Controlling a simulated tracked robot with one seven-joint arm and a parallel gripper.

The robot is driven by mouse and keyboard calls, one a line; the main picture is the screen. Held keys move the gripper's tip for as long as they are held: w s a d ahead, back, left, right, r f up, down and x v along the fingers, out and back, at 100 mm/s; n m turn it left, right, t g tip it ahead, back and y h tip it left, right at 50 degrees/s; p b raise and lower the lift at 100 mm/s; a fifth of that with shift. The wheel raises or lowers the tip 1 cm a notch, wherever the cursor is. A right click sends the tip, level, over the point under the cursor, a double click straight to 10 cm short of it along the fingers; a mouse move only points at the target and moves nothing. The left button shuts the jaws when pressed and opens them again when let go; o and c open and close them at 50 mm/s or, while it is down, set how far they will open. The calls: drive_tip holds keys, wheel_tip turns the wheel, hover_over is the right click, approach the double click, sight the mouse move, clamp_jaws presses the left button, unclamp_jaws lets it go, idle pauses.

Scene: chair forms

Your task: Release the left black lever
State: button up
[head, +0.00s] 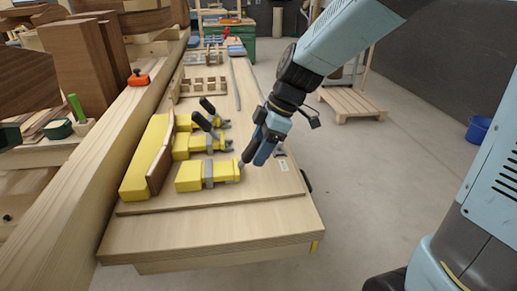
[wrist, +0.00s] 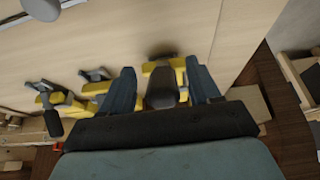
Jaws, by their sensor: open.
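Three yellow clamps lie in a row on the workbench (head: 250,215), against a curved brown strip (head: 160,165) and a yellow form (head: 145,155). No upright lever shows on the nearest clamp (head: 190,178). My gripper (head: 251,161) points down just right of that clamp's end. In the wrist view its open fingers (wrist: 160,70) straddle a dark rounded piece; I cannot tell whether it is a lever or part of my gripper. A black lever (wrist: 53,123) shows at left there.
Slotted wooden blocks (head: 205,87) lie farther back on the bench. A thick wooden beam (head: 130,120) runs along the left, with an orange tool (head: 138,78) on it. The bench front is clear. A pallet (head: 350,103) stands on the floor at right.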

drive_tip(key=v, duration=1.3)
drive_tip(key=shift+r, duration=0.15)
drive_tip(key=s+d+m+t+h, duration=0.2)
drive_tip(key=s+d+m, duration=0.3)
drive_tip(key=d+m, duration=0.5)
drive_tip(key=s+d+m+t+h, duration=0.3)
drive_tip(key=s+d+m, duration=0.3)
drive_tip(key=d+m, duration=0.4)
drive_tip(key=shift+s+t, duration=0.3)
drive_tip(key=shift+t, duration=0.5)
drive_tip(key=shift+d, duration=0.1)
